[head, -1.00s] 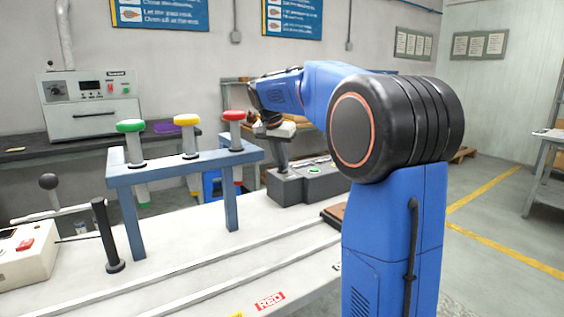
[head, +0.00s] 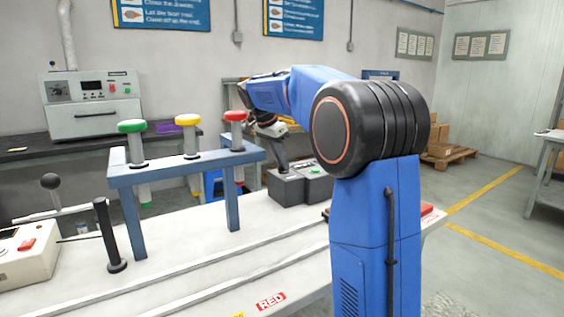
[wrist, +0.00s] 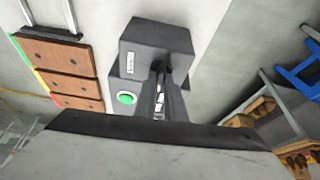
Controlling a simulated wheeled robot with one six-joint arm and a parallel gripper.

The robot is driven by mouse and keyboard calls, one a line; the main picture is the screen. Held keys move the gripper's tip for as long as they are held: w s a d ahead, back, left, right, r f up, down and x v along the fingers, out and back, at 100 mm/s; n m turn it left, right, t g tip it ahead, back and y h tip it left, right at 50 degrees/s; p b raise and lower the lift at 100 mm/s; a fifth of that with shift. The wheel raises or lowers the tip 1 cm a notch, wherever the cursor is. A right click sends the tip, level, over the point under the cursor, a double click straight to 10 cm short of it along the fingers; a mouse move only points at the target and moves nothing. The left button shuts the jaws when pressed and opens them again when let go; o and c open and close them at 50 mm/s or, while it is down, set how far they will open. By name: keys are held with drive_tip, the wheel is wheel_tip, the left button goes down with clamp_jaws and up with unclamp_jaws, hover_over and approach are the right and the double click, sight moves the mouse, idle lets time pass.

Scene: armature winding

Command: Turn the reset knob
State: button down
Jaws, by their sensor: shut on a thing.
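A dark grey control box (head: 286,190) stands on the white bench, and it also shows in the wrist view (wrist: 147,35). It has a small white label and a green button (wrist: 125,98), which also shows in the head view (head: 314,170). My gripper (wrist: 160,75) reaches down to the box, its fingers close together on the dark reset knob (wrist: 158,66). The fingers hide most of the knob, so its angle cannot be told.
A blue stand (head: 183,164) with green, yellow and red capped rods stands left of the box. Brown blocks (wrist: 55,52) lie beside the box in the wrist view. A black post (head: 108,235) and a lever unit (head: 25,255) stand at the front left.

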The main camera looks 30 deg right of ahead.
drive_tip(key=c, duration=1.8)
unclamp_jaws()
drive_tip(key=shift+r, duration=0.1)
drive_tip(key=v, duration=1.7)
drive_tip(key=shift+r, duration=0.15)
drive_tip(key=shift+s, duration=0.1)
